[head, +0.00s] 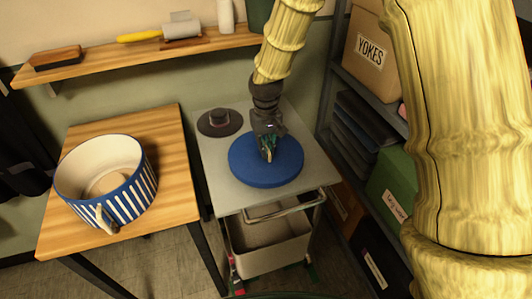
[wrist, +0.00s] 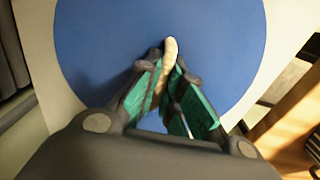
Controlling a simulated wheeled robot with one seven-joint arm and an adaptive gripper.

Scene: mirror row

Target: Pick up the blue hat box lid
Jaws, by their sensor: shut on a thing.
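The blue hat box lid (head: 285,165) is a round, flat disc on the grey top of a small trolley (head: 222,190) in the head view. It fills much of the wrist view (wrist: 100,40). My gripper (head: 267,155) is over the middle of the lid, pointing down. In the wrist view my gripper (wrist: 168,62) has its fingers closed on a pale, narrow handle (wrist: 170,46) at the lid's centre. I cannot tell whether the lid touches the trolley top.
A dark hat (head: 220,122) lies behind the lid, to its left. A blue-and-white striped open box (head: 125,200) stands on the wooden table (head: 175,150) at left. A shelf unit with a box marked YOKES (head: 370,52) stands close at right. A wall shelf (head: 100,68) runs behind.

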